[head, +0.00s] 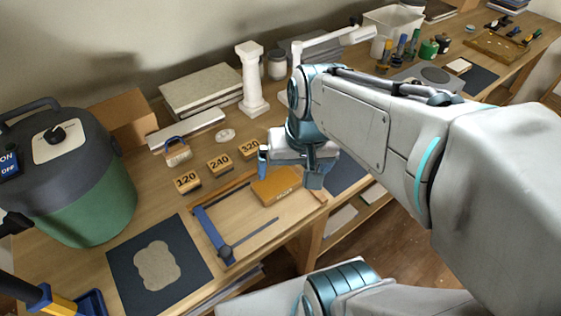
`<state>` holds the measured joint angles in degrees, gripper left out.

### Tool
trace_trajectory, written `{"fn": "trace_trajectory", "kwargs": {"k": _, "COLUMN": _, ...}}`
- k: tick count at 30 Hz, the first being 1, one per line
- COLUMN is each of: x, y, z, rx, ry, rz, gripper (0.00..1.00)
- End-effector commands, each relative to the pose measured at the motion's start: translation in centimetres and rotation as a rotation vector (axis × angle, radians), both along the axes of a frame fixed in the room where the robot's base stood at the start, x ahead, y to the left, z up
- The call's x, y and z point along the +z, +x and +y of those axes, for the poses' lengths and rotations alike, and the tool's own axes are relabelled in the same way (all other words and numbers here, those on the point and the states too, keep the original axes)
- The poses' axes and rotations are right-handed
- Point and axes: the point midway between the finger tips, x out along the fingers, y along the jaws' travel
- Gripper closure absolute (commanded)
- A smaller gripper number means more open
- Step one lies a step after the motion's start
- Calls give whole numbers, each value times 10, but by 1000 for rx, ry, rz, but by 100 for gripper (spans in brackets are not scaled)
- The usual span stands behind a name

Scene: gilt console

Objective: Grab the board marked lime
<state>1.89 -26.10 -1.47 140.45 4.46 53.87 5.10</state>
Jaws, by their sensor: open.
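An orange-brown board (276,187) lies on the wooden bench toward its front edge, just under my gripper. It has a small dark marking that is too small to read, so I cannot tell whether it says lime. My gripper (289,171) points down over the board's back part, with its two fingers apart and nothing seen between them. One finger is at the board's back left and the other at its right. The gripper hides the board's back edge. I cannot tell how far above the board the fingertips are.
Blocks marked 120 (186,181), 240 (219,164) and 320 (249,149) stand left of the gripper. A blue clamp (214,234) lies at front left, near a dark mat (122,268). A white column (251,80) stands behind. A green-and-grey canister (85,180) fills the left.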

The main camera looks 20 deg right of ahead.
Motion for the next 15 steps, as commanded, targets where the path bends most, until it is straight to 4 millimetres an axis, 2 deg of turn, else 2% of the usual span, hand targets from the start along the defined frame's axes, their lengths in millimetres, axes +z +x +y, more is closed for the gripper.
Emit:
{"fn": "trace_trajectory", "kwargs": {"k": 8, "x": -35, "y": 57, "z": -27, "rx": -592, "ry": 290, "rz": 262, "gripper": 0}}
{"fn": "trace_trajectory", "kwargs": {"k": 15, "x": -70, "y": 105, "z": -64, "rx": -1072, "ry": 490, "rz": 468, "gripper": 0}}
